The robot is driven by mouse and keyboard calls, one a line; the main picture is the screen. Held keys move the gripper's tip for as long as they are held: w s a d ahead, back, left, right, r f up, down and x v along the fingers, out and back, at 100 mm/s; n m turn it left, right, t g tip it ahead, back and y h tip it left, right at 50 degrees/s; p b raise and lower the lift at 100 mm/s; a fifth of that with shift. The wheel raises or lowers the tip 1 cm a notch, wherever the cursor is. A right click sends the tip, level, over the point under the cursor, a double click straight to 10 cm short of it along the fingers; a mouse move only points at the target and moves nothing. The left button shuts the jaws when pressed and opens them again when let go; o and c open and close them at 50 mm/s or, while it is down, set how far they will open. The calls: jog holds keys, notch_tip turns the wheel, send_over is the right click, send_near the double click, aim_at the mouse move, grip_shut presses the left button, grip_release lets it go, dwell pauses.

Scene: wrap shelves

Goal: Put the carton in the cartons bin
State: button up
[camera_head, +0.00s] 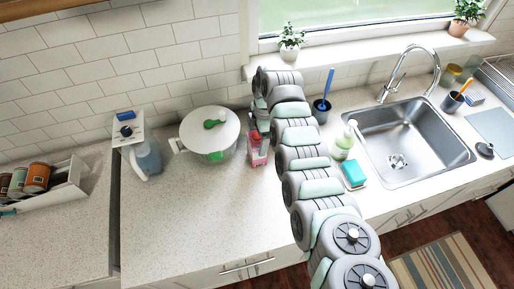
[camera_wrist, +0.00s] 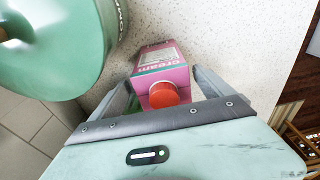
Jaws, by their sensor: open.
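A pink carton (camera_wrist: 163,75) with a red cap and the word "cream" stands on the speckled counter. In the head view the carton (camera_head: 257,152) is beside my arm, partly hidden by it, to the right of the white-lidded pot. My gripper (camera_wrist: 166,88) is open, with one finger on each side of the carton in the wrist view. I cannot tell whether the fingers touch it. In the head view my gripper is mostly hidden by my own arm. No bin marked for cartons can be made out.
A pot with a white lid (camera_head: 209,128) and a blue-grey blender jug (camera_head: 147,158) stand left of the carton. A white open holder (camera_head: 67,186) with several cans is at far left. A soap bottle (camera_head: 343,143) and sink (camera_head: 411,137) are right. The front middle counter is clear.

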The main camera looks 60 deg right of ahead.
jog(key=f, duration=0.1)
jog(key=a+f, duration=0.1)
jog(key=f, duration=0.1)
jog(key=shift+w+f, duration=0.1)
jog(key=shift+w, duration=0.1)
jog(key=shift+d+f, duration=0.1)
jog(key=shift+f, duration=0.4)
jog(key=shift+c, duration=0.4)
grip_shut()
